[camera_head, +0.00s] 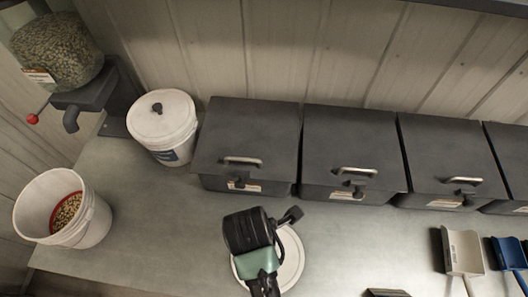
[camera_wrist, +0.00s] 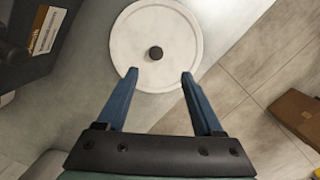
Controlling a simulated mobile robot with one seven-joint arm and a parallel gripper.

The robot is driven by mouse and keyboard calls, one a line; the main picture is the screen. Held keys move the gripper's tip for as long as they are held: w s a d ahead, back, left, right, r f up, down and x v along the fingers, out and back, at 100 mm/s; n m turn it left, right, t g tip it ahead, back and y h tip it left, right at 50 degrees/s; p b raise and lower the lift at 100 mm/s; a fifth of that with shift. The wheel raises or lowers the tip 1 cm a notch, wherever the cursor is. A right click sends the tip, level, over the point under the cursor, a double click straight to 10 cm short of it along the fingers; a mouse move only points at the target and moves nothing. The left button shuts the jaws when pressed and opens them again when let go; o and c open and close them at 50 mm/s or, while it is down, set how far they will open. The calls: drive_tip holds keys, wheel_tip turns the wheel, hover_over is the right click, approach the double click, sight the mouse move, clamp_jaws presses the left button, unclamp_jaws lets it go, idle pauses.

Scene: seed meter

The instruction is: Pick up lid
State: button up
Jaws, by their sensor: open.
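The lid (camera_wrist: 130,40) is a flat white disc with a small dark knob in its middle, lying knob up on the grey counter. It also shows in the head view (camera_head: 293,262), partly hidden by my arm. My gripper (camera_wrist: 160,76) is open and empty. In the wrist view its two blue fingers point at the lid, one on each side of the knob's line, with the fingertips overlapping the lid's near part. The knob appears just beyond the tips. I cannot tell the height between fingers and lid.
An open white bucket (camera_head: 96,222) with seeds stands at the left. A lidded white bucket (camera_head: 168,140) stands behind, beside several dark bins (camera_head: 248,135). A white scoop (camera_head: 463,250) and a blue scoop (camera_head: 508,252) lie at the right. The counter's edge passes close to the lid.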

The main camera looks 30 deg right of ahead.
drive_tip(key=f, duration=0.4)
drive_tip(key=shift+s+d+f, duration=0.15)
drive_tip(key=shift+d+f, duration=0.1)
drive_tip(key=shift+f, duration=0.05)
drive_tip(key=shift+w+d+f+p, duration=0.15)
drive_tip(key=shift+f+p, duration=0.1)
drive_tip(key=shift+f, duration=0.75)
drive_tip(key=shift+w+d+f+p, duration=0.1)
drive_tip(key=shift+w+f+p, duration=0.1)
drive_tip(key=shift+f, duration=0.75)
drive_tip(key=shift+w+d+f+p, duration=0.1)
drive_tip(key=shift+f+p, duration=0.15)
drive_tip(key=shift+f, duration=0.75)
clamp_jaws()
